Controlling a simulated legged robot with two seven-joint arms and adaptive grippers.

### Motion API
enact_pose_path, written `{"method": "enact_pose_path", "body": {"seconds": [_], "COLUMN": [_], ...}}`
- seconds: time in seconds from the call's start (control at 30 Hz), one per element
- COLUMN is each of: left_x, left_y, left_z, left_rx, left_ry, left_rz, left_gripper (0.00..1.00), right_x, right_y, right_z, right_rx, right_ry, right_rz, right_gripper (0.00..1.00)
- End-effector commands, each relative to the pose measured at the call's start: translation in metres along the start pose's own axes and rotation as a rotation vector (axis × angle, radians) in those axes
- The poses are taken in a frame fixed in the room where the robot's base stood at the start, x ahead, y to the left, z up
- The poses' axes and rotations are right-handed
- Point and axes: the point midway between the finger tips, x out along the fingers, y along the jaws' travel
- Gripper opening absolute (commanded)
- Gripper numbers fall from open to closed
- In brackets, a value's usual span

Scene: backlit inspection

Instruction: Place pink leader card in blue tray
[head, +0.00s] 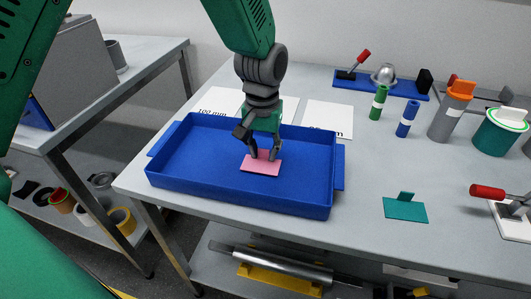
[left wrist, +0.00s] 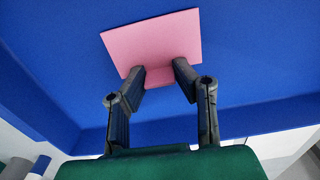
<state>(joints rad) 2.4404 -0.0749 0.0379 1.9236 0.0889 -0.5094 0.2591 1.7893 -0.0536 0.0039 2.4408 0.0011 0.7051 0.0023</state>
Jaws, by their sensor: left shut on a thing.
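The pink leader card (head: 262,167) is a flat pink piece with a small upright tab. It is in my left gripper (head: 265,153), over the floor of the blue tray (head: 316,200). The left wrist view shows the fingers (left wrist: 158,76) shut on the tab of the pink card (left wrist: 150,40), with the blue tray (left wrist: 245,45) behind it. I cannot tell whether the card touches the tray floor. The tray is otherwise empty. My right gripper is not in view.
A teal card with a tab (head: 405,209) lies on the grey table (head: 365,185) right of the tray. Green (head: 378,103) and blue (head: 407,119) cylinders stand at the back right, near a grey cylinder with an orange top (head: 450,112). A red-handled clamp (head: 505,205) sits at the right edge.

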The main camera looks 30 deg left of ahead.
Motion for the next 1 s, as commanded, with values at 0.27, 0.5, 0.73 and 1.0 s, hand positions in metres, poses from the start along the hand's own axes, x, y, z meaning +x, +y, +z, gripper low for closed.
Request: {"method": "enact_pose_path", "body": {"seconds": [0.27,0.5,0.73,1.0], "left_x": [0.002,0.001,-0.007,-0.062], "left_y": [0.003,0.006,0.002,0.004], "left_z": [0.001,0.001,0.000,0.000], "left_rx": [0.000,0.001,0.000,0.001], "left_ry": [0.002,0.003,0.004,0.007], "left_rz": [-0.005,-0.007,-0.002,-0.002], "left_gripper": [0.45,0.45,0.45,0.45], "right_x": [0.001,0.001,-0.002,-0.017], "right_y": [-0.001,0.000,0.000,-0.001], "right_z": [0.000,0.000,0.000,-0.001], "right_rx": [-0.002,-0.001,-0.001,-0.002], "right_ry": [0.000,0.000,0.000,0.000], "right_rz": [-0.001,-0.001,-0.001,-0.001], "right_gripper": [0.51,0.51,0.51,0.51]}}
